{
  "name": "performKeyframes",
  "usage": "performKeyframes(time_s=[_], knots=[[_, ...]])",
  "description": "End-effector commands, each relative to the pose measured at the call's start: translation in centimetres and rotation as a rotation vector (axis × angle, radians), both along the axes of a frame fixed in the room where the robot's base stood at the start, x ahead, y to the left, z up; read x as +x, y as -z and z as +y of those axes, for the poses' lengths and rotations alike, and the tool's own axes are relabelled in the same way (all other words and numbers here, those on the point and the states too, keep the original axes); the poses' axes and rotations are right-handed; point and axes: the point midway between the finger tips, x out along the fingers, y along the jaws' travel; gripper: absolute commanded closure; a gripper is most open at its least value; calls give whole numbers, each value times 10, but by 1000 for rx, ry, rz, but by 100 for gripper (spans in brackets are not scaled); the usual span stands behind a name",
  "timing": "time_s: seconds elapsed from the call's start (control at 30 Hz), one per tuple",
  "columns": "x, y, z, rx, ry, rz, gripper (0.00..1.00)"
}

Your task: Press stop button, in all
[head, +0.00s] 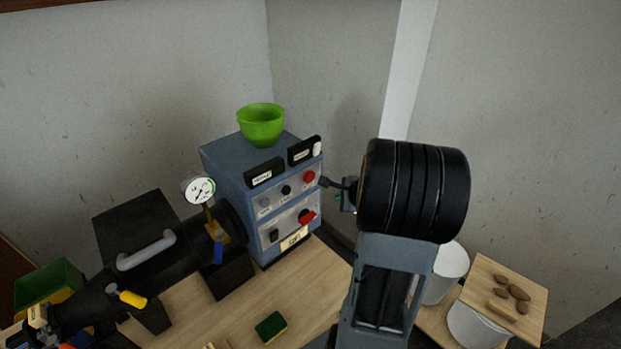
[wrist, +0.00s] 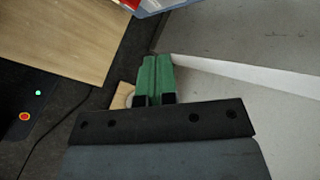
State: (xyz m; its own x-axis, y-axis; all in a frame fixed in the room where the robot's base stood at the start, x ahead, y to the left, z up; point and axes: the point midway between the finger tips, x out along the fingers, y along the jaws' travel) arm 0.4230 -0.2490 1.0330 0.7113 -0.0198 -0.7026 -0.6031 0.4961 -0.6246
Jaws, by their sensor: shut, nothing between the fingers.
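The blue-grey control box (head: 231,178) stands on the wooden table in the head view. Its front panel has a round red button (head: 309,177) at the upper right, beside a black knob and a grey one. My gripper (head: 342,198) is just right of the panel, partly hidden behind my arm. In the wrist view its green fingers (wrist: 155,75) are shut together with nothing between them. They look apart from the red button; the exact gap is unclear.
A green bowl (head: 261,124) stands on top of the box. A black cylindrical machine with a pressure gauge (head: 199,189) is to the left. A sponge (head: 270,327) lies on the table (head: 190,312). White bins and a board with brown pieces (head: 496,281) are at the right.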

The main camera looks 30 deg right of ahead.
Motion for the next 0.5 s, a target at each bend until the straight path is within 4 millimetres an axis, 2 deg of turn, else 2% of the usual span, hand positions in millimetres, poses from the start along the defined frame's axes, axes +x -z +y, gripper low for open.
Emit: performKeyframes(time_s=[0.23,0.5], knots=[[9,-1,2,1,-3,1,100],[41,-2,9,0,-6,2,100]])
